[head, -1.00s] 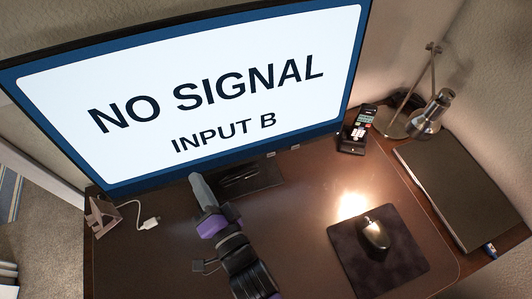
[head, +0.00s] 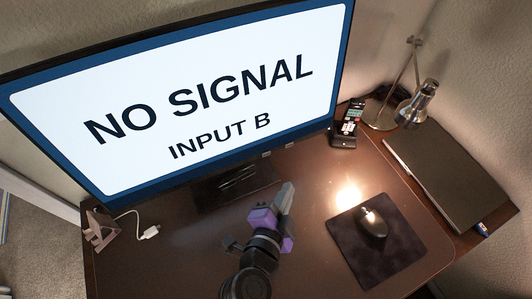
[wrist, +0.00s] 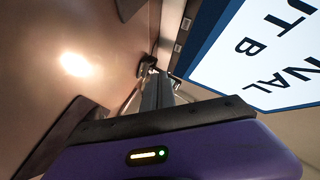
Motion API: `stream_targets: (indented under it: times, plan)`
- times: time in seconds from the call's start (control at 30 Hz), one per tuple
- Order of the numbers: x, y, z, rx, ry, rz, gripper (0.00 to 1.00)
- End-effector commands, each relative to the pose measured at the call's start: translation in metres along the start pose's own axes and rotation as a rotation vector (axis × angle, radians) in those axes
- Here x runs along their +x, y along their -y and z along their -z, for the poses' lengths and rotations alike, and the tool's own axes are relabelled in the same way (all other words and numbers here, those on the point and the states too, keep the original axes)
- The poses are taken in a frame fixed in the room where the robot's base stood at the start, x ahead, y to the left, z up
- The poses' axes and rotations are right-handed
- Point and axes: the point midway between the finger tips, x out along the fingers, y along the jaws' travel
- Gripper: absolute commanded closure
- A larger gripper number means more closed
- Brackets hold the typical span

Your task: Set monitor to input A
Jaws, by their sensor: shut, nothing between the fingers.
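The monitor (head: 185,100) shows "NO SIGNAL" and "INPUT B" in dark letters on a white panel with a blue border.
A phone in a dock (head: 345,130) stands right of the monitor. A lamp (head: 415,103) and a closed laptop (head: 448,180) are at the right. A mouse (head: 373,224) lies on a dark pad (head: 345,255). A white cable plug (head: 150,232) lies at the left.

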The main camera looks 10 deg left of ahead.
Motion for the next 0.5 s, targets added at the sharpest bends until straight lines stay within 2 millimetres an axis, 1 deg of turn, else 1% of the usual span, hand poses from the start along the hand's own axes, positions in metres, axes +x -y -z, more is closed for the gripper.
stream_targets:
  times: [0.33,0.5]
  plan:
    - [0.0012,0.0011,-0.0016,0.000,0.003,0.002,1.00]
    - [0.0093,0.0072,-0.0076,0.000,0.003,0.002,1.00]
